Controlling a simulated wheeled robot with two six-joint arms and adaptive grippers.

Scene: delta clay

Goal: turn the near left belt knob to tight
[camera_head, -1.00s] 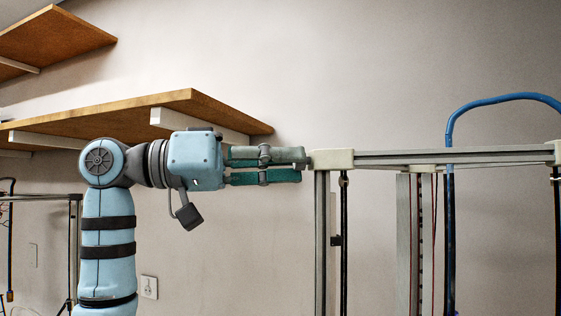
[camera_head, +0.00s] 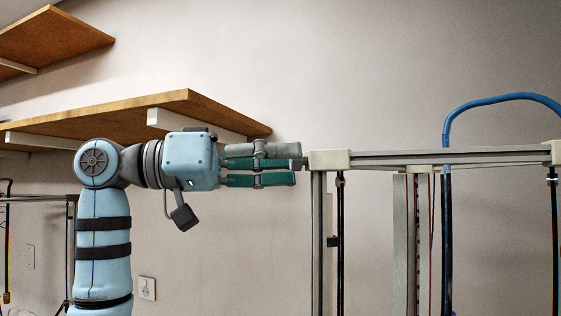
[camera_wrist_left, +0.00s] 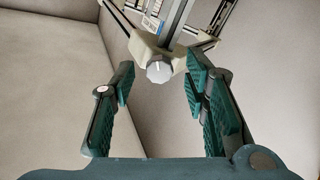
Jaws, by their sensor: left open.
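The near left belt knob (camera_wrist_left: 159,70) is a small grey-white faceted knob on a cream corner piece (camera_wrist_left: 145,45) of the printer frame. In the left wrist view it sits between and beyond the green fingertips of my left gripper (camera_wrist_left: 158,85), which is open and empty. In the head view my left gripper (camera_head: 285,165) points right at the cream corner (camera_head: 329,160), close to its left side. The knob (camera_head: 298,164) is mostly hidden there by the fingers. My right gripper is not in view.
The metal printer frame (camera_head: 450,157) runs right from the corner, with a post (camera_head: 317,240) below it. A blue tube (camera_head: 500,99) arches over it. Wooden shelves (camera_head: 130,118) hang behind my left arm.

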